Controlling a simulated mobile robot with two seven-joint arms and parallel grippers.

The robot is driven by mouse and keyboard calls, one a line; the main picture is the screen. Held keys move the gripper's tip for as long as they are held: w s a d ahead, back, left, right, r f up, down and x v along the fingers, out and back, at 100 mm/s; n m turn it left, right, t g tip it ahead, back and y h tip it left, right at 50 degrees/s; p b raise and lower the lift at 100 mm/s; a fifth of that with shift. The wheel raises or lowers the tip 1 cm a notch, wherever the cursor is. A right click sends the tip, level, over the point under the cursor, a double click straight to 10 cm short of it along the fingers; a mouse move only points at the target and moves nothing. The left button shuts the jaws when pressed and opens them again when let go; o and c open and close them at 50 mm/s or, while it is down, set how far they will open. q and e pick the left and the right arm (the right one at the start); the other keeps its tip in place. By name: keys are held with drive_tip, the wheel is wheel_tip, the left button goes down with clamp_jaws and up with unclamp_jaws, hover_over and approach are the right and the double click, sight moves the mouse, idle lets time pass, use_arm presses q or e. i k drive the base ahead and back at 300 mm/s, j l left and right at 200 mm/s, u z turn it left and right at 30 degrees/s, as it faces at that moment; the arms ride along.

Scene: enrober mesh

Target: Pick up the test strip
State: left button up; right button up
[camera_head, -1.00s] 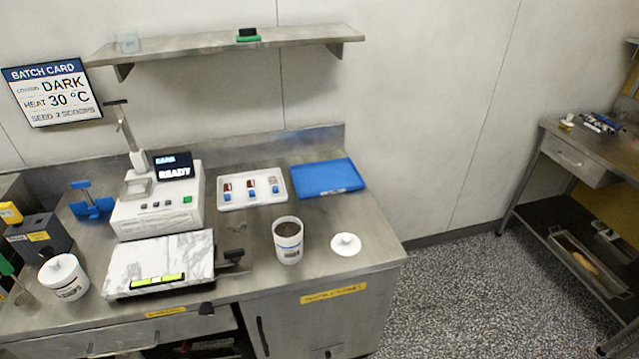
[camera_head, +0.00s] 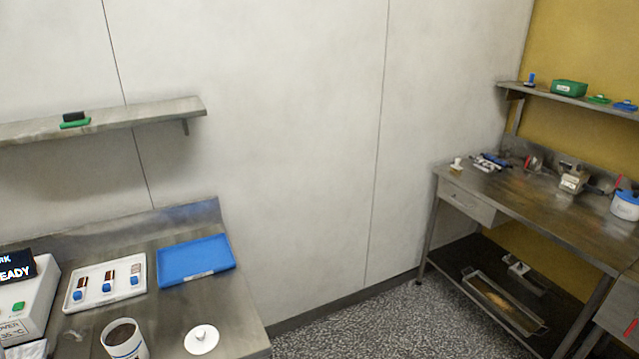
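Three small strip-like pieces, brown or grey at the top and blue at the lower end, lie in a white tray (camera_head: 68,304) on the left bench. The left piece (camera_head: 80,285), middle piece (camera_head: 107,276) and right piece (camera_head: 135,271) stand side by side. I cannot tell whether one of them is the test strip. Neither of my grippers is in view.
A blue tray (camera_head: 195,260), a tub of dark contents (camera_head: 123,338) and a white lid (camera_head: 201,340) share the left bench. A wall shelf (camera_head: 160,112) hangs above. Speckled floor (camera_head: 370,325) lies open between it and the right bench (camera_head: 530,205).

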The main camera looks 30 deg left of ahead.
sight(134, 278)
drive_tip(key=i+l+z, duration=0.15)
drive_tip(key=i, duration=0.25)
drive_tip(key=i+l+z, duration=0.1)
drive_tip(key=i+l, duration=0.15)
drive_tip(key=i, duration=0.2)
drive_tip(key=i+l+z, duration=0.15)
drive_tip(key=i, duration=0.3)
drive_tip(key=i+j+u, duration=0.1)
drive_tip(key=i+u, duration=0.6)
drive_tip(key=u, duration=0.2)
drive_tip(key=i+l+u, duration=0.1)
drive_tip(key=i+u, duration=0.25)
drive_tip(key=u, duration=0.15)
drive_tip(key=i+u, duration=0.15)
drive_tip(key=u, duration=0.25)
drive_tip(key=i+j+u, duration=0.1)
drive_tip(key=u, duration=0.3)
drive_tip(key=i+l+u, duration=0.1)
drive_tip(key=i+u, duration=0.3)
drive_tip(key=u, duration=0.4)
drive_tip(key=i+l, duration=0.05)
drive_tip(key=l, duration=0.05)
